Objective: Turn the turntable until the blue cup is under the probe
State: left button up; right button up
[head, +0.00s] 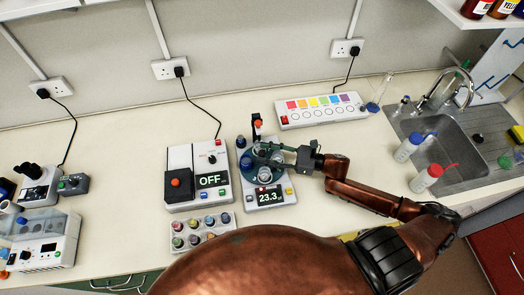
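The turntable (247,175) is a dark blue-teal disc on a white device with a display reading about 23.3. The probe (257,126) appears to be the dark upright with an orange part at the back of the disc. A small blue item (241,142) shows at the disc's back left; I cannot tell whether it is the blue cup. My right gripper (266,151) reaches in from the right, with its fingers over the disc. I cannot tell whether they touch it or how far they are apart. The fingers hide part of the disc. My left gripper is not in view.
A white device with an "OFF" display (212,181) stands just left of the turntable. A rack of colored-capped vials (203,232) is in front of it. A color-patch strip (320,109) lies behind right. Bottles (408,147) stand by the sink (452,150).

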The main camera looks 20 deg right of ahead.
jog(key=shift+x, duration=0.85)
jog(key=shift+c, duration=0.2)
grip_shut()
